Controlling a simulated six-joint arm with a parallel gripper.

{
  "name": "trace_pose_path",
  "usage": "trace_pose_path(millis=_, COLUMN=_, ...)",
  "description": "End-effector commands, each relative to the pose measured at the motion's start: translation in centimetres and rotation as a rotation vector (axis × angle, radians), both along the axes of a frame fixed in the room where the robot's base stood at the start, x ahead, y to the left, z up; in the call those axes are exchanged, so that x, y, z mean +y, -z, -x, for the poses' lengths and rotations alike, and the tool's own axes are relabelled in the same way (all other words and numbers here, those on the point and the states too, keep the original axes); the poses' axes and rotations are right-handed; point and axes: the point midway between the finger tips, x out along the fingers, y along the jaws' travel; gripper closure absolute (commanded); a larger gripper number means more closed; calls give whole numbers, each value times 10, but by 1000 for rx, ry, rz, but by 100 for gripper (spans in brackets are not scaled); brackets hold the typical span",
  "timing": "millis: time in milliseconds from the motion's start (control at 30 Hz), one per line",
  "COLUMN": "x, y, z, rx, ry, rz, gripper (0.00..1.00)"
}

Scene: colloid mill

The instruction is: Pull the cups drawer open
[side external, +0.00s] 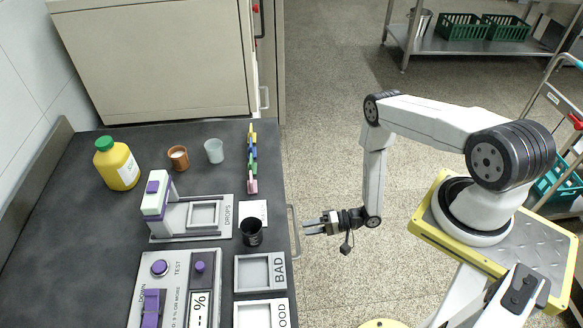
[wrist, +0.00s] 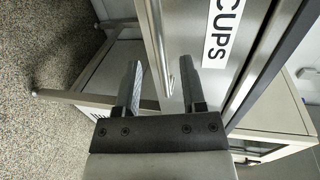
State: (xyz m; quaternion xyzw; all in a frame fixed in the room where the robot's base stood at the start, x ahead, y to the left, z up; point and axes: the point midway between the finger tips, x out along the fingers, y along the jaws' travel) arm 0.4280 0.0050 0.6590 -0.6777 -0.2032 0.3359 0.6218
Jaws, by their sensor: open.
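The cups drawer (wrist: 190,30) shows in the wrist view as a grey metal front with a white label reading CUPS (wrist: 222,32). Its bar handle (wrist: 158,45) runs up the picture between my two fingers. In the side view a handle (side external: 294,232) stands out from the bench's right edge. My gripper (side external: 311,227) is level with that handle, pointing left at it, and its fingertips are at or very near the bar. In the wrist view my gripper (wrist: 160,70) is open, one finger on each side of the handle. Finger contact with the bar cannot be told. The drawer looks closed; its inside is hidden.
The dark bench top (side external: 80,230) holds a yellow bottle (side external: 117,165), a brown cup (side external: 178,158), a pale cup (side external: 214,150), a black cup (side external: 251,233), and a tester (side external: 180,290). Trays marked BAD (side external: 261,272) and another lie near its edge.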

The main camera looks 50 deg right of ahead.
Motion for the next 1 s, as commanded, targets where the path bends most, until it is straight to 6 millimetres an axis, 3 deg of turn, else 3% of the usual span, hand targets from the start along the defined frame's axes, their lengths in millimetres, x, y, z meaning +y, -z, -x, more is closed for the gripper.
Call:
trace_pose_path(millis=500, x=29, y=8, z=-28, rx=-1, ry=-1, rz=-1, gripper=47)
trace_pose_path(millis=967, x=32, y=9, z=-32, rx=-1, ry=1, rz=-1, gripper=47)
trace_pose_path(millis=1000, x=32, y=9, z=-32, rx=-1, ry=1, rz=-1, gripper=60)
